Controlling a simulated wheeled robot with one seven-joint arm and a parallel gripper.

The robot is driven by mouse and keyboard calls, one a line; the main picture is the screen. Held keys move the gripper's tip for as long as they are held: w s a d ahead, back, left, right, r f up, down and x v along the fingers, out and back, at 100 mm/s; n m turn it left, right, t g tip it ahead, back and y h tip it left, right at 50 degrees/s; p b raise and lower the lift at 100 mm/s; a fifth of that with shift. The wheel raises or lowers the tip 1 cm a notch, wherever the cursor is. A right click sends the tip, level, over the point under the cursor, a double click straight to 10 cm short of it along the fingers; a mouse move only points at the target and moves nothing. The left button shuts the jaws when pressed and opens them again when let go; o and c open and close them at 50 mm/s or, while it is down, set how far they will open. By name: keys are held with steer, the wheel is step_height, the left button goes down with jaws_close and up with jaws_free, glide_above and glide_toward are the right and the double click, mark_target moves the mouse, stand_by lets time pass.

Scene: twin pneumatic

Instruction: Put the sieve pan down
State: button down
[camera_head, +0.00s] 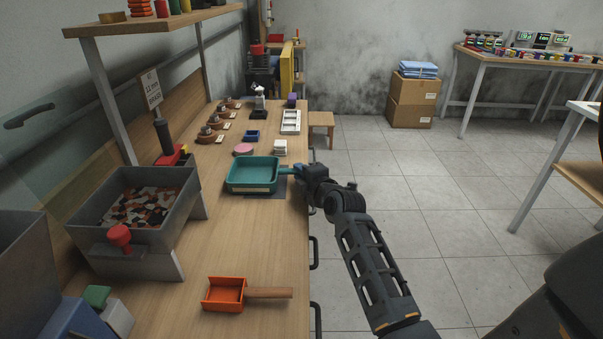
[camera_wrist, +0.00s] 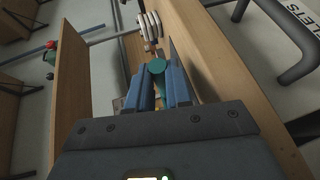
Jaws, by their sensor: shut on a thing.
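The teal sieve pan (camera_head: 254,188) is a shallow rectangular tray with a pale label on its front wall. It looks level, at or just over a dark grey mat (camera_head: 277,188) on the bench; I cannot tell whether it touches. My gripper (camera_head: 299,171) reaches in from the right and is shut on the pan's teal handle, which is mostly hidden by the fingers. In the wrist view, the round teal handle end (camera_wrist: 157,67) shows between my two blue fingers (camera_wrist: 158,88). The rest of the pan is hidden there.
A grey metal bin (camera_head: 140,215) of mixed chips stands front left. An orange scoop (camera_head: 224,294) lies at the front. Behind the pan are a pink disc (camera_head: 243,149), white squares (camera_head: 280,146) and a blue tray (camera_head: 252,135). Bare wood (camera_head: 235,235) lies before the pan.

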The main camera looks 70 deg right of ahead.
steer(key=shift+f, duration=0.1)
steer(key=c, duration=1)
jaws_free()
steer(key=shift+c, duration=0.2)
steer(key=b+v, duration=0.2)
steer(key=v, duration=1)
steer(key=shift+r, duration=0.25)
